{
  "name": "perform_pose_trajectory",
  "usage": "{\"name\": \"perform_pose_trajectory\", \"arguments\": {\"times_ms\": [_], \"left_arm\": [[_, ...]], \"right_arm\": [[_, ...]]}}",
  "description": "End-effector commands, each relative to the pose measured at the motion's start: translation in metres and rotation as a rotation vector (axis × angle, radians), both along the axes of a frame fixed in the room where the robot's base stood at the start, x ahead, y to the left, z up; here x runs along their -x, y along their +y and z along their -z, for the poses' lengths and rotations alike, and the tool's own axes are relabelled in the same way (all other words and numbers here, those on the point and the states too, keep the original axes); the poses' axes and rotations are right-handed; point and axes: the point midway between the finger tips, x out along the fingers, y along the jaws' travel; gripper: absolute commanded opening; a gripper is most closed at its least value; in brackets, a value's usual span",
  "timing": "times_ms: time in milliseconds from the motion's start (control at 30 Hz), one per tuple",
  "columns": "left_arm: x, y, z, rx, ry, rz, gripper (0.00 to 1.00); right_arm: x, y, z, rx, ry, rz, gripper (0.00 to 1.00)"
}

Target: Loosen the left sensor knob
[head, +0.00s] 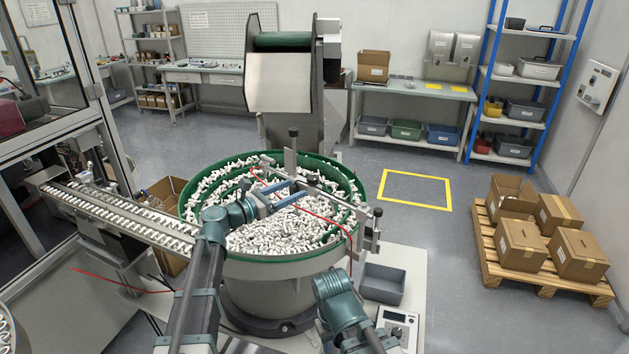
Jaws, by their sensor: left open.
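A sensor bracket (335,196) with a metal bar spans the right part of the green-rimmed bowl feeder (273,257). A dark knob (293,131) tops the upright post at the bar's left, far part. Another dark knob (378,212) is at the bar's right end. My left gripper (291,190) is open over the bowl, in front of and below the left knob and apart from it. Its fingers point right toward the bracket, and their tips are small and partly lost against the parts. My right arm is at the lower middle; its gripper does not show.
White parts (285,228) fill the bowl. A linear track (120,213) leads left from it. A red cable (300,207) crosses the bowl. A hopper (290,80) rises behind.

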Motion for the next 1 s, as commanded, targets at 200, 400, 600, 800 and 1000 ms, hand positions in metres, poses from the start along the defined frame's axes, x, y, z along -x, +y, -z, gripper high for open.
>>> {"name": "perform_pose_trajectory", "arguments": {"times_ms": [200, 400, 600, 800, 1000], "left_arm": [[-0.031, -0.036, 0.0, -0.001, -0.001, 0.003, 0.75], [-0.048, -0.057, 0.0, -0.001, -0.001, 0.001, 0.75], [-0.055, -0.067, 0.0, -0.001, -0.001, 0.001, 0.75], [-0.056, -0.069, 0.0, -0.001, -0.001, 0.0, 0.75], [-0.056, -0.069, 0.0, -0.001, -0.001, 0.0, 0.62]], "right_arm": [[0.0, 0.0, 0.0, 0.0, 0.0, 0.0, 0.5], [0.0, 0.0, 0.0, 0.0, 0.0, 0.0, 0.5], [0.0, 0.0, 0.0, 0.0, 0.0, 0.0, 0.5], [0.0, 0.0, 0.0, 0.0, 0.0, 0.0, 0.5], [0.0, 0.0, 0.0, 0.0, 0.0, 0.0, 0.5]]}}
